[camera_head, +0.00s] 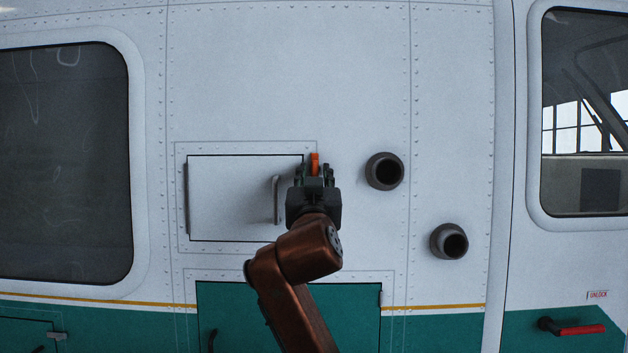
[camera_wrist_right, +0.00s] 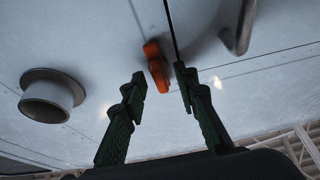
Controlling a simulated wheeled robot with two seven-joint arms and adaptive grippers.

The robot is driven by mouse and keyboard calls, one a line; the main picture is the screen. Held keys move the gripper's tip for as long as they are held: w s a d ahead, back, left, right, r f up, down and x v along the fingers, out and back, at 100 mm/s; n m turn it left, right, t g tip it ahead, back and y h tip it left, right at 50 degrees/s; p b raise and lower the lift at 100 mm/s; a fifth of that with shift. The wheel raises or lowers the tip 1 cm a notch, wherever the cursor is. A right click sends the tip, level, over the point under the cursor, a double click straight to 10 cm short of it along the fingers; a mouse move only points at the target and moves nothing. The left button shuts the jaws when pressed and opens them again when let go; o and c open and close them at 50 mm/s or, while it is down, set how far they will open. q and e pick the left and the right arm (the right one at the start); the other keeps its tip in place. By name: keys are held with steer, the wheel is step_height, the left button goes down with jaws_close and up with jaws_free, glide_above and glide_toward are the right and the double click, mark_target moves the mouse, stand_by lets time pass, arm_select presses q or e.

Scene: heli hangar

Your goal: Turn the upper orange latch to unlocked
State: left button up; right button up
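The upper orange latch (camera_head: 315,162) is a small upright piece at the right edge of a white hatch (camera_head: 230,200) on the helicopter's side. My right gripper (camera_head: 315,172) is in front of the latch and hides its lower part in the head view. In the right wrist view the orange latch (camera_wrist_right: 156,66) lies ahead between the fingers, and the gripper (camera_wrist_right: 161,82) is open with a gap on both sides of it. I cannot tell whether the fingertips reach past the latch's front. Any lower latch is hidden behind my arm. My left gripper is not in view.
A grey hatch handle (camera_head: 277,200) stands just left of the gripper. Two dark round pipes, an upper one (camera_head: 385,171) and a lower one (camera_head: 449,241), stick out to the right. A green panel (camera_head: 345,290) lies below. The white wall above is clear.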

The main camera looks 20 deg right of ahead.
steer(key=v, duration=1.2)
steer(key=shift+w, duration=0.15)
